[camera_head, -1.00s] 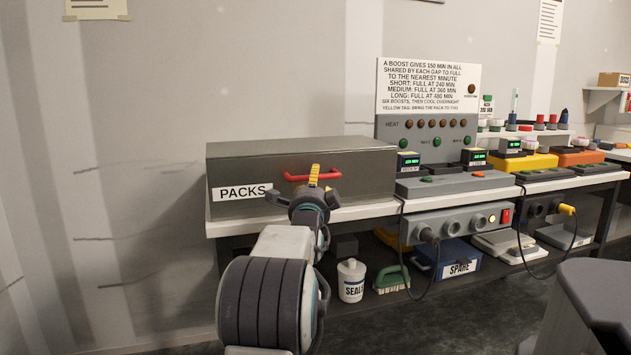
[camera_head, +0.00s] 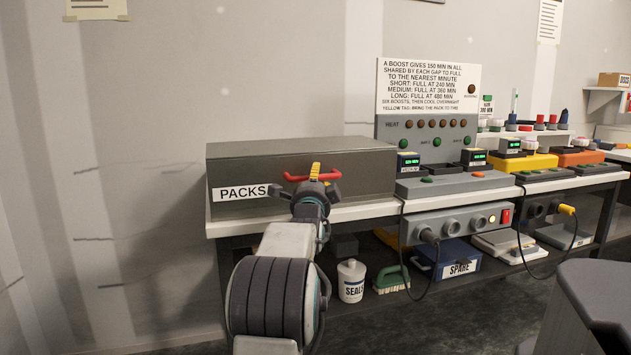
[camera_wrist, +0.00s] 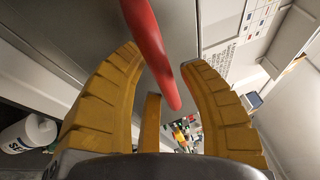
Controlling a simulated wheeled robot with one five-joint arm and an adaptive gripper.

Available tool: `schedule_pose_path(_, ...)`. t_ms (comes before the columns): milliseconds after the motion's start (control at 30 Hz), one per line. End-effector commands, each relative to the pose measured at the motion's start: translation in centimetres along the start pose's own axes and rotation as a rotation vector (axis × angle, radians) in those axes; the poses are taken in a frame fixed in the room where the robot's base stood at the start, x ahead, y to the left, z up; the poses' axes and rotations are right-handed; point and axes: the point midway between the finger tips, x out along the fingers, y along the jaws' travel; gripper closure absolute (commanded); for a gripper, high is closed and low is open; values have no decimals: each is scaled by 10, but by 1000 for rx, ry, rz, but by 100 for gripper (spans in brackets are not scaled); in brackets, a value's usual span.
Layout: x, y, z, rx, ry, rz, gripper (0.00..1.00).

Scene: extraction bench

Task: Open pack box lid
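The pack box (camera_head: 370,175) is a dark grey box with a white "PACKS" label, standing on the left end of the white bench. Its lid (camera_head: 300,148) looks shut. A red handle (camera_head: 330,176) runs across the upper front. My gripper (camera_head: 315,171) is at the front of the box, by the handle's middle. In the wrist view, the yellow fingers of my gripper (camera_wrist: 165,85) are spread apart. The red handle (camera_wrist: 150,45) reaches in between them, with a gap on each side, so nothing is gripped.
Right of the box stand a grey panel (camera_head: 425,135) with a text board and several devices with green displays. A white bottle (camera_head: 351,281), a green brush (camera_head: 391,280) and a "SPARE" bin (camera_head: 459,268) sit below the bench. The wall above the box is clear.

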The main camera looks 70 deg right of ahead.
Motion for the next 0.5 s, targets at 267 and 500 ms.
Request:
schedule_pose_path(267,0,0,0,0,0,0,88)
schedule_pose_path(500,0,0,0,0,0,-1,100)
